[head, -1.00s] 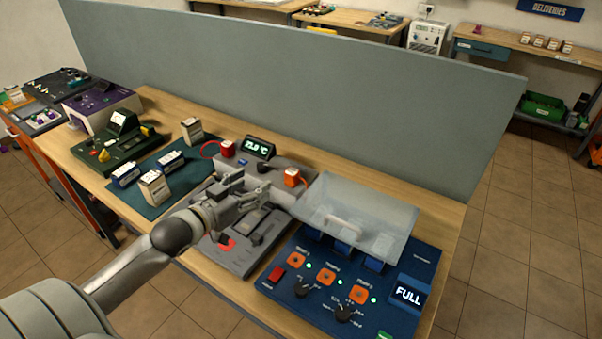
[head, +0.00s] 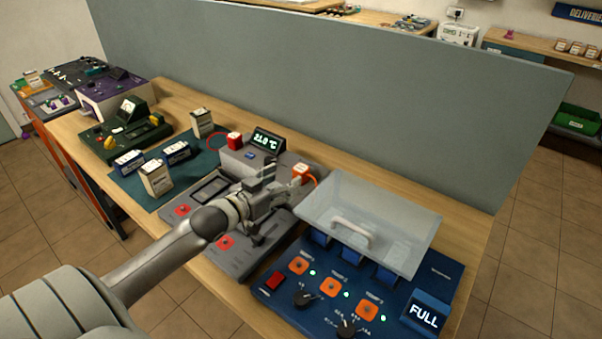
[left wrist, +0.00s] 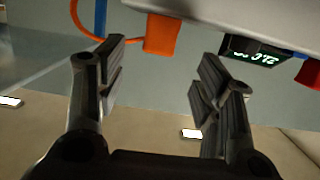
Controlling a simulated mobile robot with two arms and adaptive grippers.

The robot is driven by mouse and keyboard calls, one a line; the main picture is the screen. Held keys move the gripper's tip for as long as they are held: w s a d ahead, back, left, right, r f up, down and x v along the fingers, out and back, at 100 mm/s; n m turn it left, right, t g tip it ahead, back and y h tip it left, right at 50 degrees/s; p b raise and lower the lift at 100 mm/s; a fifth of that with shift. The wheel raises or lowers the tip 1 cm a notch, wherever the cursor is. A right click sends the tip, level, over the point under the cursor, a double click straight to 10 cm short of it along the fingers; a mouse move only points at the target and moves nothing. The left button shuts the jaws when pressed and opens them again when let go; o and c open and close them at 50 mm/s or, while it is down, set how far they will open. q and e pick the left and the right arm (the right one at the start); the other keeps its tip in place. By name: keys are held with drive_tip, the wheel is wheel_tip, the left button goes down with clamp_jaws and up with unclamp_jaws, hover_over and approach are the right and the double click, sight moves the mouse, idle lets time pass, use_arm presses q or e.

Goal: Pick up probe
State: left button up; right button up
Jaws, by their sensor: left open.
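An orange block-shaped piece with an orange cable (head: 302,173), which may be the probe, is at the back right of a grey console. It also shows in the left wrist view (left wrist: 162,36). A similar red piece with a red cable (head: 235,141) is at the console's back left, partly in the left wrist view (left wrist: 309,73). My left gripper (head: 281,187) is over the console, close to the orange piece. In the left wrist view its fingers (left wrist: 160,60) are apart, with nothing held between them; the orange piece is just beyond the tips. My right gripper is not visible.
A display reading about 21.0 °C (head: 268,142) stands behind the console. A clear cover with a handle (head: 370,215) is close on the right, above a blue panel (head: 375,325). Several small boxes are on a dark green mat (head: 196,172). A grey partition (head: 330,90) runs behind.

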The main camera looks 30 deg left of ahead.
sight(296, 173)
use_arm(q)
drive_tip(key=shift+x, duration=1.05)
drive_tip(key=shift+w+p, duration=0.4)
drive_tip(key=shift+w, duration=0.15)
drive_tip(key=shift+f+p+x, duration=0.15)
drive_tip(key=shift+p+x, duration=0.05)
drive_tip(key=shift+x, duration=0.75)
drive_tip(key=shift+f+p+x, duration=0.15)
drive_tip(key=shift+p+x, duration=0.05)
drive_tip(key=shift+x, duration=0.8)
drive_tip(key=shift+s+d, duration=0.1)
drive_tip(key=shift+s, duration=0.05)
drive_tip(key=c, duration=1.1)
